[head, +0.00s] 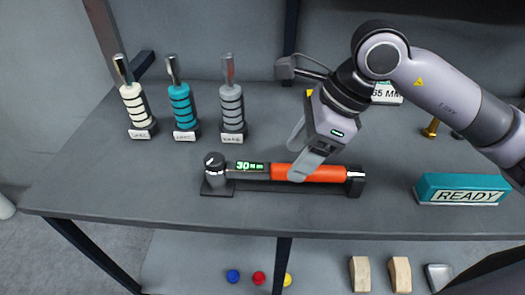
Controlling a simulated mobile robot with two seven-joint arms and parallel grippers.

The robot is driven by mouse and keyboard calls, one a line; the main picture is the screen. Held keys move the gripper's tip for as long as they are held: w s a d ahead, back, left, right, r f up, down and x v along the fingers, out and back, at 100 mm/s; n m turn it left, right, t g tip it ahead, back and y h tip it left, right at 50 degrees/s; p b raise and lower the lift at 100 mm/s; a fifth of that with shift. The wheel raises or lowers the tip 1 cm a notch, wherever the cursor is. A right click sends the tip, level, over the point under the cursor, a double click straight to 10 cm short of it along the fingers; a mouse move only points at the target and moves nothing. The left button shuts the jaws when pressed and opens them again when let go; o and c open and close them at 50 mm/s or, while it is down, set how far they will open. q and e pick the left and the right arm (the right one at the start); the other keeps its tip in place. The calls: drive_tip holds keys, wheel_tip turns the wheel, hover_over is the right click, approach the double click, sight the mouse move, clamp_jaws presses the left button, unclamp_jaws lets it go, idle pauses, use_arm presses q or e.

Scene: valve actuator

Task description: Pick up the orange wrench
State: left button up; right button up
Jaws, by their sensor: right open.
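The orange wrench (325,174) lies lengthwise on a dark stand near the table's front edge. It has a dark round head at the left, a green lit display reading 30, an orange handle and a dark right end. My right gripper (296,158) reaches down to the handle's left part. It is open, with one finger behind the handle and the other in front, overlapping it in the picture. Whether the fingers touch the handle cannot be told. My left gripper is out of view.
Cream (135,105), teal (182,106) and grey (232,107) ribbed tools stand upright at the back left. A teal READY box (462,189) sits at the right. The grey table (110,190) is clear at the front left. Balls and blocks lie on a lower shelf.

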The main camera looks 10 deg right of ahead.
sight(287, 167)
drive_tip(key=shift+w+d+f, duration=0.1)
drive_tip(key=shift+w+d, duration=0.05)
drive_tip(key=shift+w, duration=0.15)
drive_tip(key=p+x, duration=0.1)
drive_tip(key=x, duration=0.5)
drive_tip(key=shift+w+f, duration=0.2)
drive_tip(key=shift+f, duration=0.15)
drive_tip(key=shift+r, duration=0.1)
clamp_jaws()
